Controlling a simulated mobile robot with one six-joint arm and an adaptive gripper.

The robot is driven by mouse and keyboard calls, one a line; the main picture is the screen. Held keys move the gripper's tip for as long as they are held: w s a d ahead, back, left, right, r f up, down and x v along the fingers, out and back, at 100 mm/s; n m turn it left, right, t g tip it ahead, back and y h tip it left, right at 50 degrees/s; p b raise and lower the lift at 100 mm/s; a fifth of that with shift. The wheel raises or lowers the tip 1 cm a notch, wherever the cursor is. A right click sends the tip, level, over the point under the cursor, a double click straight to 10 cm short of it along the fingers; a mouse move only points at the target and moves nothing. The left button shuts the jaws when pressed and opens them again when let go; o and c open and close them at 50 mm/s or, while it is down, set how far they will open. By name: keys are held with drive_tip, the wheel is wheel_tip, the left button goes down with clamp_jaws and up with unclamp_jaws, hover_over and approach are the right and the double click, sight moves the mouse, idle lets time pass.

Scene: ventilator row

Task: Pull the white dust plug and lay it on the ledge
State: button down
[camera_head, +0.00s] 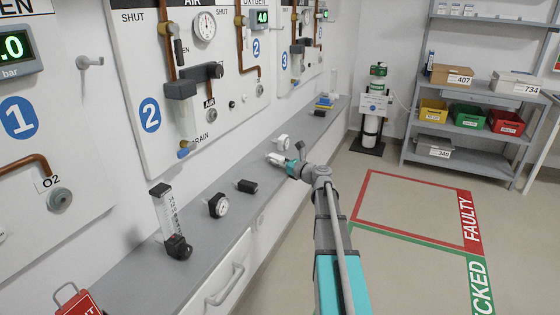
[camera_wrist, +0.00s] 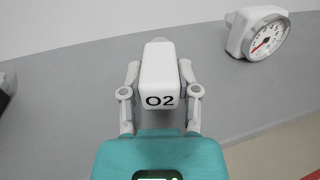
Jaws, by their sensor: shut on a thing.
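My gripper (camera_head: 279,159) is shut on the white dust plug (camera_wrist: 158,72), a rounded white block marked O2. The wrist view shows one finger on each side of it. In the head view the plug (camera_head: 274,156) shows small and pale at the gripper's tip. It is over the grey ledge (camera_head: 214,181), near the middle of its length. I cannot tell whether the plug touches the ledge.
A white gauge (camera_head: 283,142) stands just beyond the plug; the wrist view shows it at upper right (camera_wrist: 258,34). A black block (camera_head: 246,186), a black-rimmed gauge (camera_head: 218,205) and a flowmeter (camera_head: 169,222) stand nearer. Bare ledge lies between them. The wall panel (camera_head: 228,125) rises behind.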

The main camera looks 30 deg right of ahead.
drive_tip(key=shift+w+a, duration=0.2)
drive_tip(key=shift+a, duration=0.05)
drive_tip(key=shift+c, duration=1.3)
unclamp_jaws()
drive_tip(key=shift+s+f, duration=0.1)
drive_tip(key=shift+s+d+f, duration=0.1)
drive_tip(key=shift+s+d, duration=0.15)
drive_tip(key=shift+s, duration=0.3)
drive_tip(key=v, duration=1.1)
drive_tip(key=shift+d, duration=0.25)
